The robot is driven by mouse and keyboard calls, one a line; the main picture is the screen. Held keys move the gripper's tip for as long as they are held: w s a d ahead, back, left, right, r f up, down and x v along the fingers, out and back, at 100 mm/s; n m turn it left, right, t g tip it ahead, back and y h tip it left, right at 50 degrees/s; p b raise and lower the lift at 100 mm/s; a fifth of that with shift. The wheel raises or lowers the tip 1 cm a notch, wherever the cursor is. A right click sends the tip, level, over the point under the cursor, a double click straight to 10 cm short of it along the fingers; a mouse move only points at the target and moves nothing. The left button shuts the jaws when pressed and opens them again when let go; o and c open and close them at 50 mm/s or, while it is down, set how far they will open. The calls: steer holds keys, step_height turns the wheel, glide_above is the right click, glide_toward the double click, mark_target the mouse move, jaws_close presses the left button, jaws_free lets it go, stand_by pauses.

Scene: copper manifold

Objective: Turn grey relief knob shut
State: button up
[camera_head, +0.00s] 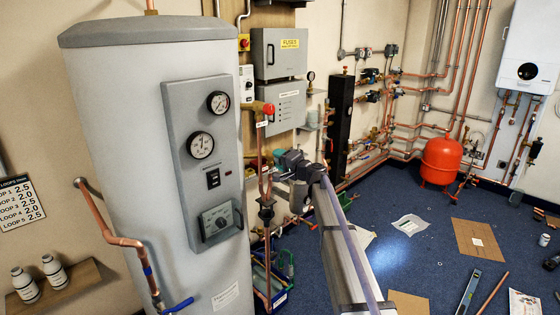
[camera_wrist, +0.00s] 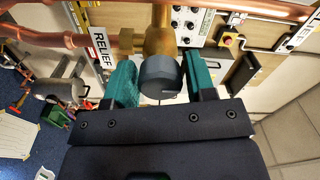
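The grey relief knob (camera_wrist: 160,77) shows in the middle of the wrist view, on the end of a brass valve body (camera_wrist: 160,38). A white tag reading RELIEF (camera_wrist: 101,48) hangs left of the valve. My gripper (camera_wrist: 160,62) has its teal fingers on either side of the knob, one left and one right, very close to its sides. I cannot tell whether the pads touch it. In the head view my gripper (camera_head: 290,163) is at the pipework right of the big grey cylinder; the grey knob cannot be made out there.
The grey cylinder (camera_head: 108,160) with gauges stands left of my arm. A red-handled valve (camera_head: 265,108) sits on the pipe just above my gripper. Copper pipe (camera_wrist: 60,40) runs past the valve. A black column (camera_head: 340,125) stands behind. The blue floor (camera_head: 400,265) holds scattered items.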

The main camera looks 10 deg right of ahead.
steer(key=shift+o, duration=1.2)
steer(key=v, duration=1)
steer(key=shift+s+d, duration=0.25)
steer(key=shift+s, duration=0.1)
steer(key=s+a+f+n+g+h, duration=0.1)
steer(key=s+a+f+n+g, duration=0.3)
steer(key=s, duration=0.4)
steer(key=s+a+f+n+g+h, duration=0.1)
steer(key=s+a+f+g, duration=0.1)
steer(key=s+f+g, duration=0.45)
steer(key=s+f+n+g+h, duration=0.1)
steer(key=s+f+g+h, duration=0.1)
steer(key=s, duration=1.1)
steer(key=s+f+n+g+h, duration=0.2)
steer(key=s+f+h, duration=0.2)
steer(key=s, duration=1)
steer(key=shift+a+f+h, duration=0.3)
steer(key=shift+h, duration=0.9)
steer(key=shift+s, duration=0.1)
